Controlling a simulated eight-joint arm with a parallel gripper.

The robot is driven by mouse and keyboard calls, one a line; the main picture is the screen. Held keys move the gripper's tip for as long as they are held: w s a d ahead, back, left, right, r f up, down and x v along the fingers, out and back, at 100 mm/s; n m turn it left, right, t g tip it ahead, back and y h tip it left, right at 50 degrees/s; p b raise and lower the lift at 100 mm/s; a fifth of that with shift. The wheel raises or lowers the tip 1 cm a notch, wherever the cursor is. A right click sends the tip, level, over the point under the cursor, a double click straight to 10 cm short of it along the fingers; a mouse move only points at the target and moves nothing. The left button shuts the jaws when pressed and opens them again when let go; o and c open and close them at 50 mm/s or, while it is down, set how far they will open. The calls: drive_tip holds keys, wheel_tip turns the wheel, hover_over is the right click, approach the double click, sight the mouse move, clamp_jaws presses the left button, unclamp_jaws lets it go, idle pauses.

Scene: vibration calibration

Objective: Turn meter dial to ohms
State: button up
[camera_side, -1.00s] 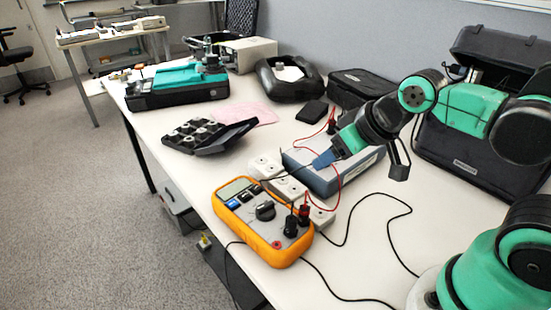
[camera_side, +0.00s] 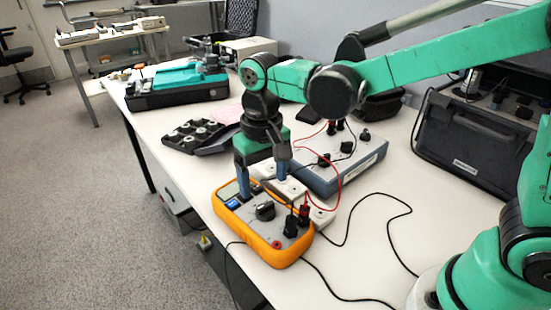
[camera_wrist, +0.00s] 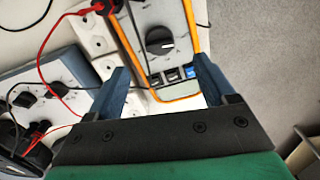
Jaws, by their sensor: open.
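The orange-edged meter (camera_side: 263,238) lies on the white table near its front edge. Its black dial (camera_side: 265,211) sits mid-face; in the wrist view the dial (camera_wrist: 159,41) shows a pale pointer mark, but its labels are too small to read. My gripper (camera_side: 262,187) points down over the meter's display end, covering part of the display. In the wrist view my gripper (camera_wrist: 160,80) is open and empty, its blue fingers on either side of the meter's button end, short of the dial.
A white socket strip (camera_side: 321,217) lies along the meter's far side. A grey-blue box with knobs (camera_side: 345,172) stands behind, with red and black leads looping nearby. A dark case (camera_side: 470,145) is at right. An open black tray (camera_side: 190,137) lies behind the meter.

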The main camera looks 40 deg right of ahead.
sight(265, 204)
drive_tip(key=shift+f, duration=2.75)
clamp_jaws()
